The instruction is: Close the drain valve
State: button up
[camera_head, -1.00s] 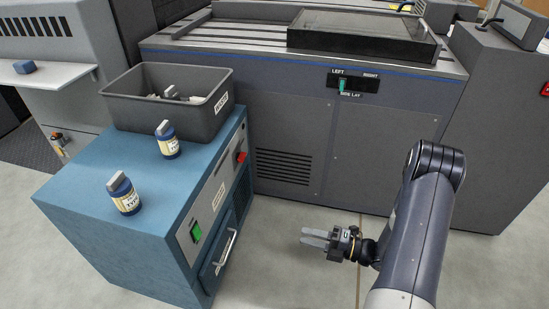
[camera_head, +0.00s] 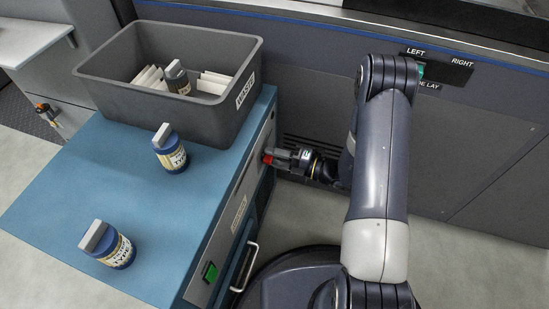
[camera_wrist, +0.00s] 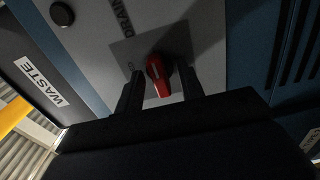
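The drain valve is a red handle (camera_wrist: 158,76) on a grey plate marked DRAIN, on the front of the blue cabinet (camera_head: 120,200). In the head view the red handle (camera_head: 267,158) shows at the tip of my gripper (camera_head: 285,157). In the wrist view my gripper (camera_wrist: 160,92) has its two dark fingers apart, one on each side of the handle. The handle is tilted slightly in the wrist picture.
A grey WASTE bin (camera_head: 160,100) stands on the cabinet with white pieces and a bottle in it. Two blue bottles (camera_head: 171,150) (camera_head: 110,246) stand on the cabinet top. A green switch (camera_head: 209,271) and a door handle (camera_head: 246,268) are lower on the front. A dark machine (camera_head: 440,130) stands behind my arm.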

jog(key=shift+c, duration=0.5)
jog(key=c, duration=0.6)
jog(key=shift+o, duration=0.2)
jog(key=shift+n, duration=0.3)
jog(key=n+b, duration=0.4)
jog(key=n, duration=1.3)
jog(key=shift+n, duration=0.3)
jog(key=o, duration=0.7)
jog(key=shift+c, duration=0.2)
